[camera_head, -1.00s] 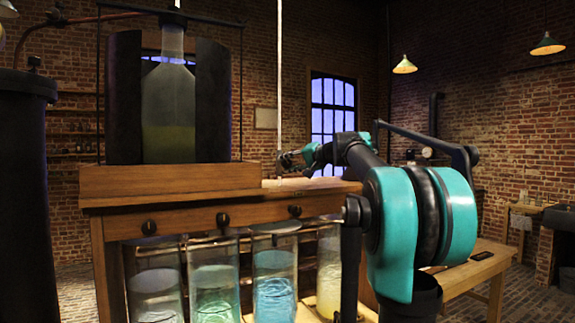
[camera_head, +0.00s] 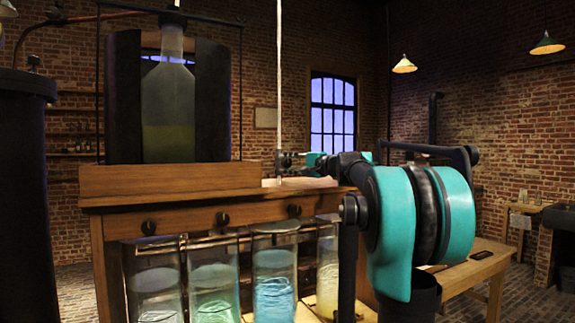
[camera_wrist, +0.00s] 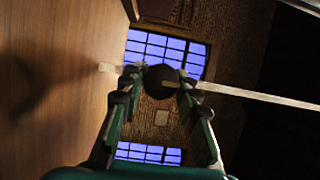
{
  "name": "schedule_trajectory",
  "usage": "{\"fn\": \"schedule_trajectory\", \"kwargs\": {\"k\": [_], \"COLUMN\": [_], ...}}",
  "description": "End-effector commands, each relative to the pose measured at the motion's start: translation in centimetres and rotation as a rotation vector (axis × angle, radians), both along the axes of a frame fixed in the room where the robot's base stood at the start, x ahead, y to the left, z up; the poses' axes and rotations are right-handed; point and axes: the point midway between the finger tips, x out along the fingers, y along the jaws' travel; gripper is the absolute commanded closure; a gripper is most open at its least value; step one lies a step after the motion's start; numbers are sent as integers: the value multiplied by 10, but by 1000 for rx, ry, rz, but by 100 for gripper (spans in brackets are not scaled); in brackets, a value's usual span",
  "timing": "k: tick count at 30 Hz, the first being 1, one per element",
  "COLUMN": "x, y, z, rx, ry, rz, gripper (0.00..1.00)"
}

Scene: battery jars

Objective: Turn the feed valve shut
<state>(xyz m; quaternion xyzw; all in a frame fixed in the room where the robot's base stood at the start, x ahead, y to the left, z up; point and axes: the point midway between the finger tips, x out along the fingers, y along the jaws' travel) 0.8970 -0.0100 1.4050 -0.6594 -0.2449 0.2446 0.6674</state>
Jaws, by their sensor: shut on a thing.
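A pale upright pipe (camera_head: 280,80) comes down from above to the right end of the wooden bench top. My gripper (camera_head: 283,163) is at this pipe, low above the bench. In the wrist view, my gripper's fingers (camera_wrist: 161,77) are on either side of a dark round knob (camera_wrist: 163,92), shut on it. The pale pipe (camera_wrist: 260,96) runs behind the knob; the knob looks like the feed valve's handle, but its turn angle cannot be read. The head view hides the knob behind my gripper.
The wooden bench (camera_head: 180,203) carries a large glass bottle (camera_head: 168,110) between dark curved panels. Black knobs (camera_head: 222,219) line its front, above several glass jars (camera_head: 274,285) of liquid. A lower table (camera_head: 485,262) stands to the right.

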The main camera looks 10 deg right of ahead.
Motion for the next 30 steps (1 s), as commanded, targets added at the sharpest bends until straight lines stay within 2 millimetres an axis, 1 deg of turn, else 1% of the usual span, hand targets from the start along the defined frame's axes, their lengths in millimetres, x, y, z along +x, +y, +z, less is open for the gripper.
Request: {"fn": "schedule_trajectory", "kwargs": {"k": [11, 12, 17, 26, 30], "x": [0, 0, 0, -1, -9], "y": [0, 0, 0, -1, -8], "z": [0, 0, 0, 0, 0], "rx": [4, 4, 4, 3, 3], "ry": [2, 2, 2, 1, 1], "rz": [-1, -1, -1, -1, -2], "gripper": [98, 68, 48, 48, 48]}}
